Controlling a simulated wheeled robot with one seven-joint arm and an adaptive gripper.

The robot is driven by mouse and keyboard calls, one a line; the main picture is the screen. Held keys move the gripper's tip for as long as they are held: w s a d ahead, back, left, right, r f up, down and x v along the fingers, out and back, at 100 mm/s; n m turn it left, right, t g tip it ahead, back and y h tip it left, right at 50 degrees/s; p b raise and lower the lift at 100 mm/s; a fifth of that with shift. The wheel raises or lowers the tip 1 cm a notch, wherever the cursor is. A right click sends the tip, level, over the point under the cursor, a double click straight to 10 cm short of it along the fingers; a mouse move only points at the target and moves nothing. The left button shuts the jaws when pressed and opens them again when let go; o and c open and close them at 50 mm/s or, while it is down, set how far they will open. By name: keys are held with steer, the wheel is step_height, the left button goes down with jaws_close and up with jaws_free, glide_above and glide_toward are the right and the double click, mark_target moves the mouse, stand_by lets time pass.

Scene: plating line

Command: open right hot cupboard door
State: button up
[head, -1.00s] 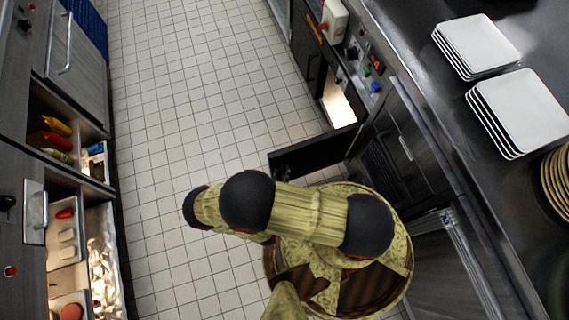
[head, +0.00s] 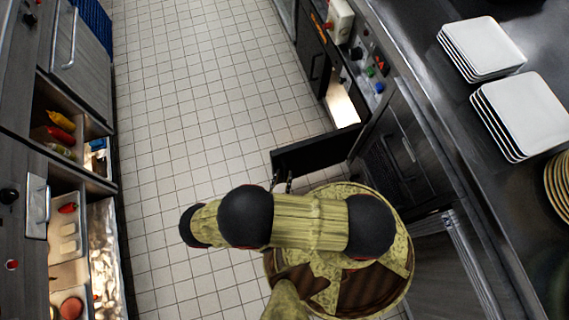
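The hot cupboard stands along the right side of the head view, under the counter. One dark door (head: 316,153) stands swung out over the floor, roughly square to the cupboard front. A lit opening (head: 342,104) shows beyond it. My gripper (head: 283,183) is mostly hidden behind my arm. Only small dark parts of it show, close to the near face of the open door. I cannot tell whether they touch the door or whether the fingers are apart.
A closed dark panel with a handle (head: 408,149) lies right of the open door. White plates (head: 482,48) are stacked on the counter (head: 425,50). The tiled floor (head: 200,100) is clear. Food drawers (head: 68,240) stand open at the left.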

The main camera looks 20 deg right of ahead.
steer(key=shift+v, duration=2.1)
steer(key=shift+w, duration=0.1)
